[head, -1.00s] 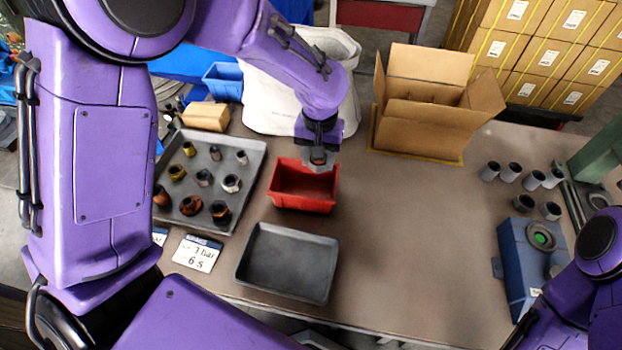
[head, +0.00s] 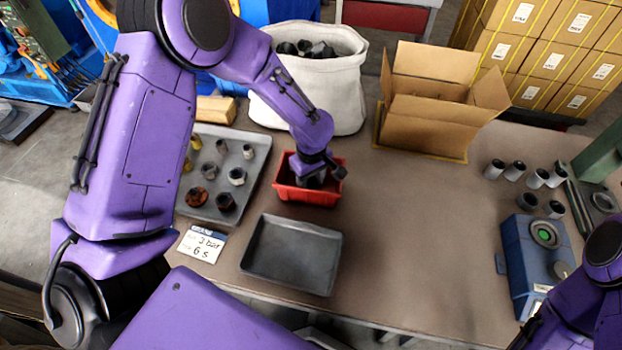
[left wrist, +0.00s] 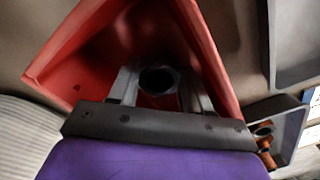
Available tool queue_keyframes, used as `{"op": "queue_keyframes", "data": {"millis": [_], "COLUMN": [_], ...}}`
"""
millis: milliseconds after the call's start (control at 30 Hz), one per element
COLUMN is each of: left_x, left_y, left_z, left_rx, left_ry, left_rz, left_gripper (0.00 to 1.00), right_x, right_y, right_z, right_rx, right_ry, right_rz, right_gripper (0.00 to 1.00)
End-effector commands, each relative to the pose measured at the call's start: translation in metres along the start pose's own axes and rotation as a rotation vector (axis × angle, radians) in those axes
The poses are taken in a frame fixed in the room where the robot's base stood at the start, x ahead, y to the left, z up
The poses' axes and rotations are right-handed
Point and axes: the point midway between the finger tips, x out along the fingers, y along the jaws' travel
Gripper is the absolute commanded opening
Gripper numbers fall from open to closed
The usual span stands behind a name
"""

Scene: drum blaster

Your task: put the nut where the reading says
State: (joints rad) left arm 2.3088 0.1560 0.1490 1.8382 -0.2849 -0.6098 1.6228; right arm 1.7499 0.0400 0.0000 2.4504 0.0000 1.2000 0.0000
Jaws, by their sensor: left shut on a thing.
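My left gripper (head: 312,180) is down inside the red bin (head: 320,198), its tips mostly hidden by the wrist and the bin wall. In the left wrist view its two fingers (left wrist: 160,92) are shut on a dark grey nut (left wrist: 158,77), whose round hole faces the camera; the red bin (left wrist: 80,65) surrounds it. I cannot tell whether the nut touches the bin floor. A white card (head: 201,244) on the table reads "3 bar" and "6 s". My right gripper is not in view.
A grey tray (head: 254,172) with several nuts is left of the bin. An empty dark tray (head: 290,258) lies in front. A white sack (head: 345,100) with dark pieces and an open carton (head: 425,130) stand behind. A blue device (head: 530,275) and several grey cylinders (head: 515,170) are right.

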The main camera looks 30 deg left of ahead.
Motion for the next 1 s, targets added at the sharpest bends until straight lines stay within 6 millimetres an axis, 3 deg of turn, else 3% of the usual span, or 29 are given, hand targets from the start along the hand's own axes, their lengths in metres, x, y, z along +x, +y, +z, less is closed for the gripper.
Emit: {"op": "queue_keyframes", "data": {"millis": [433, 467, 500, 800, 1000], "left_x": [0.007, 0.007, 0.007, 0.004, -0.034], "left_y": [0.001, 0.001, 0.001, 0.001, 0.002], "left_z": [0.0, 0.0, 0.0, 0.0, -0.001], "left_rx": [0.001, 0.001, 0.001, 0.001, 0.002], "left_ry": [0.001, 0.001, 0.001, 0.001, 0.005], "left_rz": [0.0, 0.0, 0.0, 0.001, 0.006], "left_gripper": [0.04, 0.55, 0.59, 0.59, 0.59], "right_x": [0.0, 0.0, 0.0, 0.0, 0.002], "right_y": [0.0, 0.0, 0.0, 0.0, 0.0], "right_z": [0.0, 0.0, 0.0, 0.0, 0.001], "right_rx": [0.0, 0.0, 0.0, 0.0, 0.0], "right_ry": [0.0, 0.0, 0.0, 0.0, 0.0], "right_rz": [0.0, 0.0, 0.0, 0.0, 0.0], "right_gripper": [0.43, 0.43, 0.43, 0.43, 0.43]}}
